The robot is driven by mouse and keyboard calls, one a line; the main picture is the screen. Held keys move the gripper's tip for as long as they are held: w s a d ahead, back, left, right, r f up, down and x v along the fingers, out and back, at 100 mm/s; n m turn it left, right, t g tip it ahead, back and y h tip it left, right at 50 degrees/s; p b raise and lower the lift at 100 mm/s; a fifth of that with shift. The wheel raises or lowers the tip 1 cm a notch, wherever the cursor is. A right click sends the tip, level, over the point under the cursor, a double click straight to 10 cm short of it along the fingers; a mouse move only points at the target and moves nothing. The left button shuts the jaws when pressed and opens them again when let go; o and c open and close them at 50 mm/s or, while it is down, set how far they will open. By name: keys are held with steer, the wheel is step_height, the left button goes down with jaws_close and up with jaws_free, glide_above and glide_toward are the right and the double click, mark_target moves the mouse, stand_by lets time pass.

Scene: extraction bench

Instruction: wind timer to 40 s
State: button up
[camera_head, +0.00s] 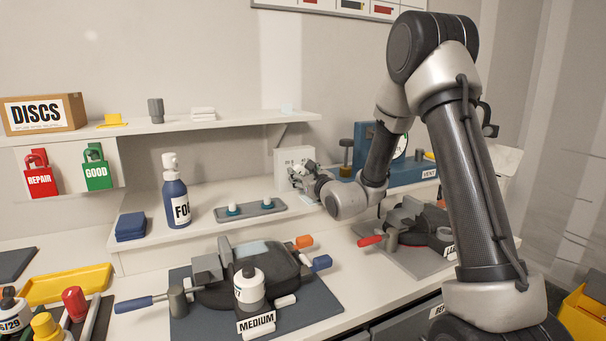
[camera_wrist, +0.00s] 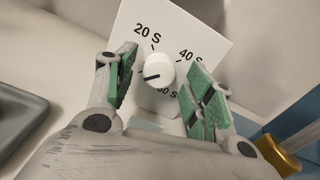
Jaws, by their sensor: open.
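The timer is a white box (camera_head: 291,156) on the raised bench shelf, partly hidden by my gripper (camera_head: 302,175). In the wrist view its tilted white face (camera_wrist: 207,38) has printed labels 20 S, 40 S and one at the bottom that reads like 60 S, partly covered. Its round white knob (camera_wrist: 160,68) has a dark pointer line aimed left and slightly down, away from the 40 S label. My gripper (camera_wrist: 160,80) is open, with one green-padded finger on each side of the knob. A gap shows between the knob and both pads.
A blue device with a gauge (camera_head: 412,168) stands right of the timer. A grey tray (camera_head: 262,209) with two small white-topped items lies to its left. The FO-labelled bottle (camera_head: 174,200) stands further left. The MEDIUM fixture (camera_head: 275,262) sits on the lower bench in front.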

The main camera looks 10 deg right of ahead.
steer(key=shift+w+a, duration=0.1)
steer(key=shift+w, duration=0.3)
steer(key=c, duration=1)
